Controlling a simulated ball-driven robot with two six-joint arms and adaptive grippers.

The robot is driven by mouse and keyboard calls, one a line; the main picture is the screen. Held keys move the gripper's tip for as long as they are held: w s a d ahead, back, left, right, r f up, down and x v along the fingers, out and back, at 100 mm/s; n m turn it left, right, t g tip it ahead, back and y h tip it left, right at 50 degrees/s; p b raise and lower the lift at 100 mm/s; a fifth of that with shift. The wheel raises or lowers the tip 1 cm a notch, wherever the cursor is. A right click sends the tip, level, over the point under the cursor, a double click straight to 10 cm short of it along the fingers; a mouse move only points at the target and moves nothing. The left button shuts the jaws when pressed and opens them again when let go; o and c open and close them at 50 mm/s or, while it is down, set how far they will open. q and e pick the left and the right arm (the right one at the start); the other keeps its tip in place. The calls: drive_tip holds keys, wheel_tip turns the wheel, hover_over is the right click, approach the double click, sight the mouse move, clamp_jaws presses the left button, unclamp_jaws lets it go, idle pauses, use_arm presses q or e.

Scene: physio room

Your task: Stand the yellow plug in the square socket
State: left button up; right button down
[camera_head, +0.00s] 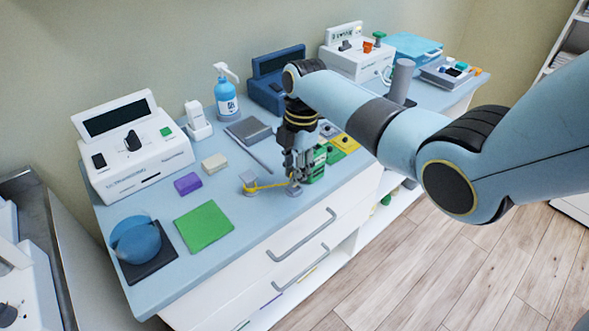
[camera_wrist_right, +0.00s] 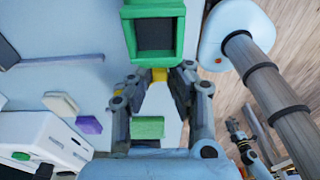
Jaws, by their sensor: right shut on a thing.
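My right gripper (camera_head: 292,182) points down over the blue counter, near its front edge. It is shut on a small yellow piece, seen between the fingertips in the right wrist view (camera_wrist_right: 159,75), which I take for the yellow plug; the fingers hide most of it. A green square frame with a dark hollow (camera_wrist_right: 153,38), which looks like the square socket, is just beyond the fingertips. In the head view a green box (camera_head: 319,162) stands right beside the gripper, partly covered. I cannot tell whether plug and frame touch. What looks like my left gripper (camera_wrist_right: 240,138) hangs away over the floor.
A green mat (camera_head: 204,227), purple block (camera_head: 187,183) and cream block (camera_head: 215,162) lie farther left. A white device (camera_head: 135,145) and blue bottle (camera_head: 226,100) stand behind.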

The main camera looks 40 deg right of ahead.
drive_tip(key=shift+f+b, duration=0.6)
drive_tip(key=shift+f, duration=0.2)
idle(0.6)
drive_tip(key=c, duration=0.7)
unclamp_jaws()
drive_tip(key=shift+r, duration=0.1)
wheel_tip(320, 180, up, 7)
drive_tip(key=p, duration=0.7)
drive_tip(key=shift+p, duration=0.3)
